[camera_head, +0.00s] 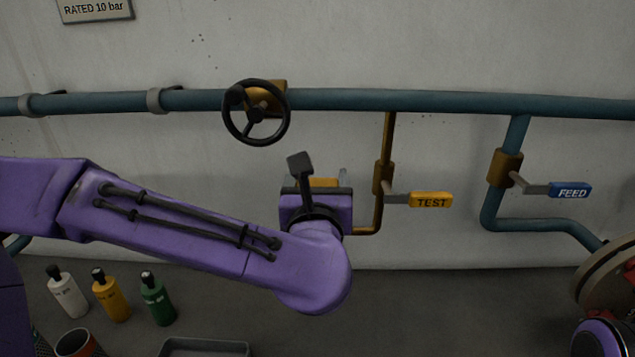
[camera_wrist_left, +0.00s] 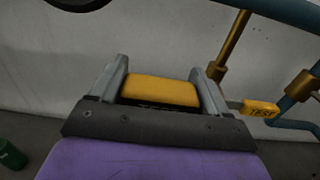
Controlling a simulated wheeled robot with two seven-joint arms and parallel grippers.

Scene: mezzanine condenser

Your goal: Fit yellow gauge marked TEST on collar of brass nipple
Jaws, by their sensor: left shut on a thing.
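My left gripper (camera_head: 325,183) is shut on a yellow block-like thing, probably the gauge (camera_wrist_left: 160,91). In the left wrist view its two grey fingers stand on either side of it. Its dark lower edge shows, but no marking can be read. In the head view only a yellow strip of it (camera_head: 323,183) shows behind the wrist. To the right, a brass pipe (camera_head: 388,140) drops from the main pipe and bends left at the bottom. Its end and any collar are hidden behind my arm. A yellow lever marked TEST (camera_head: 431,200) sticks out from its valve. My right gripper is not in view.
A blue FEED lever (camera_head: 569,190) sits on another branch at right. A black handwheel (camera_head: 257,113) hangs on the teal main pipe (camera_head: 440,101), above my gripper. Several bottles (camera_head: 110,294), a cup (camera_head: 76,343) and a grey tray (camera_head: 205,347) are low at left.

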